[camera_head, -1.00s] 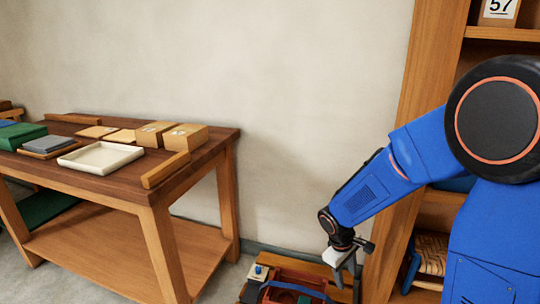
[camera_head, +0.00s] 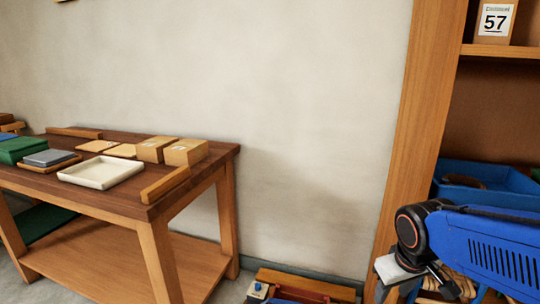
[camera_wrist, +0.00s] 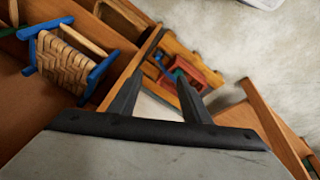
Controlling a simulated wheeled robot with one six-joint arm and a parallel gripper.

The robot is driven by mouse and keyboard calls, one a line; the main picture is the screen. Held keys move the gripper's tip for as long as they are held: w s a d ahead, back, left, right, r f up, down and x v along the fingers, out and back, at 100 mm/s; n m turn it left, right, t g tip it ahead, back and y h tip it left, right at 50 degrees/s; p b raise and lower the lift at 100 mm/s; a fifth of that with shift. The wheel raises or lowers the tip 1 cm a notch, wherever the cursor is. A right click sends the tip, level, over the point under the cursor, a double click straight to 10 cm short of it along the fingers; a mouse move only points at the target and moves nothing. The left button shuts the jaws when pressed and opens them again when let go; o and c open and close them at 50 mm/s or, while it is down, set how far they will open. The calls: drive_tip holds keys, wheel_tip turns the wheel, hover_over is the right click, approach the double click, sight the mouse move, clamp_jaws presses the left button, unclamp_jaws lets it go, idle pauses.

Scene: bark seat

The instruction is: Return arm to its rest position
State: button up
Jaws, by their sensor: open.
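My blue arm is at the lower right of the head view, folded low in front of the wooden shelf unit (camera_head: 403,130). My gripper (camera_head: 415,291) hangs at the end of it near the bottom edge. In the wrist view both dark fingers of my gripper (camera_wrist: 160,76) are spread apart with nothing held between them. A small stool with a woven bark seat (camera_wrist: 66,62) and blue frame shows at the upper left of the wrist view, apart from the fingers. In the head view my arm hides part of the lower shelf.
A wooden workbench (camera_head: 150,211) stands at the left with a white tray (camera_head: 101,174), small boxes (camera_head: 186,152) and a green block (camera_head: 20,148). A red toolbox (camera_wrist: 200,72) sits beyond my fingers. A blue bin (camera_head: 490,184) is on the shelf. The bench-to-shelf wall is clear.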

drive_tip(key=s+r+m+t, duration=0.1)
drive_tip(key=s+r+m, duration=0.1)
drive_tip(key=s, duration=0.6)
drive_tip(key=shift+s+r+t+y, duration=0.3)
drive_tip(key=shift+r+t+y, duration=0.1)
drive_tip(key=shift+r, duration=0.45)
idle(1.2)
